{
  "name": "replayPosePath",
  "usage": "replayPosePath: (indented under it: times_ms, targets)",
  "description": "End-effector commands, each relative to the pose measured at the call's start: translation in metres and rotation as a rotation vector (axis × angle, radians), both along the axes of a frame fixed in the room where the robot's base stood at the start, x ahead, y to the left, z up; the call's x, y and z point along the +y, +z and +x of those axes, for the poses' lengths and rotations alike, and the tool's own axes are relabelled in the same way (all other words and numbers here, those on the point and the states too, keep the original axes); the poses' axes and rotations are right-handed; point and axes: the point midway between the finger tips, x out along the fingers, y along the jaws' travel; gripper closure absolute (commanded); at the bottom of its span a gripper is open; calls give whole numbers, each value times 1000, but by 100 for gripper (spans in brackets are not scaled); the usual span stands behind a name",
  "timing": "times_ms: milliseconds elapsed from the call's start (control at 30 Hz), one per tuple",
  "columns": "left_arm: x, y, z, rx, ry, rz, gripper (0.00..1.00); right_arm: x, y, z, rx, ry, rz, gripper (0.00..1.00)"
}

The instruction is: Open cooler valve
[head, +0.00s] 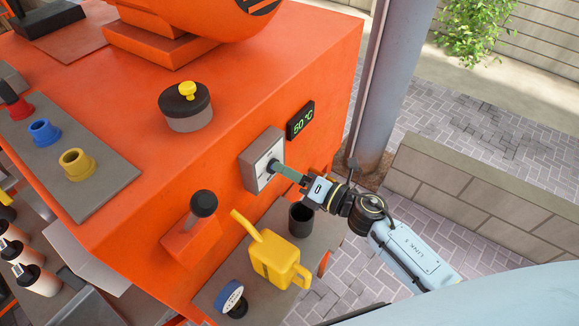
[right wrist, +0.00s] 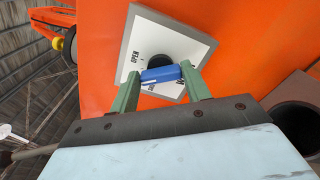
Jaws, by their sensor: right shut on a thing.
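The cooler valve is a square grey box (head: 261,160) with a white face on the side of the orange machine. In the right wrist view its white plate (right wrist: 192,38) carries the word OPEN at the left and other lettering at the lower right, partly hidden. A blue handle (right wrist: 161,75) sits on a dark round hub in the middle of the plate. My right gripper (head: 277,167) reaches the valve face from the right. In the right wrist view its green fingers (right wrist: 161,80) are shut on the blue handle, one at each end. My left gripper is not in view.
A green display (head: 301,120) reading 50 °C is right of the valve. A yellow watering can (head: 279,260), a dark cup (head: 301,217) and a blue-faced gauge (head: 231,297) stand on the shelf below. A black-knobbed lever (head: 203,204) is left of the valve. A grey post (head: 393,80) stands behind.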

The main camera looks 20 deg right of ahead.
Motion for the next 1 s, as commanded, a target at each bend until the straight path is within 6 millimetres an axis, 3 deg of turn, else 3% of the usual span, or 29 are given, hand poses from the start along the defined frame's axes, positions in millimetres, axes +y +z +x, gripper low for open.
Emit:
replayPosePath:
  times_ms: [500,1000]
  targets:
    - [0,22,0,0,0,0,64,-1,0,1,243,-1,313,76]
    - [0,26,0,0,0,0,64,-1,-1,1,312,-1,403,76]
